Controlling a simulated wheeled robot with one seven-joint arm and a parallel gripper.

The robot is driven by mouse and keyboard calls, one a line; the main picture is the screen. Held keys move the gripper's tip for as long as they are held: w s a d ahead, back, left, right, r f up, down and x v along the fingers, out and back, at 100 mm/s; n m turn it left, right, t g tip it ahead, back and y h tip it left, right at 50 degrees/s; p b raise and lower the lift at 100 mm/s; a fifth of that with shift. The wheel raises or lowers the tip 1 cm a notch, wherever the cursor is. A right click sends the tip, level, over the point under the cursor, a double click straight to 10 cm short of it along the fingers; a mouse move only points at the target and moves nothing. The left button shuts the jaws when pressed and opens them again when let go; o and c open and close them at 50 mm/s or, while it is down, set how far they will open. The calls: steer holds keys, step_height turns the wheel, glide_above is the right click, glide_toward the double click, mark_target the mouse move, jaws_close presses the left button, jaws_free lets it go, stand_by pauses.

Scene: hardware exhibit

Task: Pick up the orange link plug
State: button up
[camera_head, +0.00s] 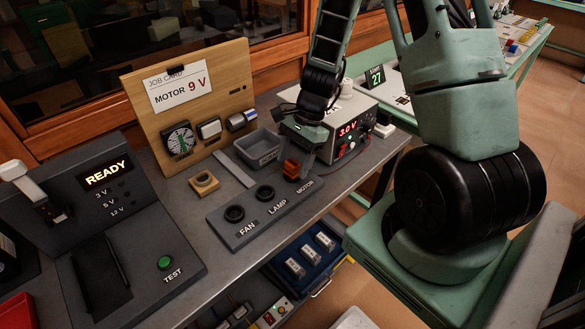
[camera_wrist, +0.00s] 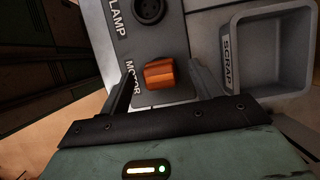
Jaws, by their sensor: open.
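The orange link plug (camera_head: 291,168) sits at the MOTOR position of the grey socket panel (camera_head: 243,226), which also has FAN and LAMP sockets. In the wrist view the plug (camera_wrist: 160,74) lies between the two fingers of my gripper (camera_wrist: 160,82). The fingers stand apart on either side of it, with a gap on each side. In the head view my gripper (camera_head: 298,155) is directly above and around the plug, and its near finger stands to the plug's right.
A grey SCRAP bin (camera_wrist: 285,50) lies close beside the panel; it also shows in the head view (camera_head: 262,147). A power supply (camera_head: 350,125) reading 3.0 stands behind my gripper. A job card board (camera_head: 235,75) reads MOTOR 9 V. A console (camera_head: 150,230) shows READY.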

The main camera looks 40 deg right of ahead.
mark_target(293, 162)
steer(key=shift+a+f, duration=0.3)
steer(key=shift+f, duration=0.3)
steer(key=c, duration=1.1)
steer(key=shift+r, duration=0.1)
step_height(293, 162, up, 10)
steer(key=shift+f+p, duration=0.1)
steer(key=shift+p, duration=0.25)
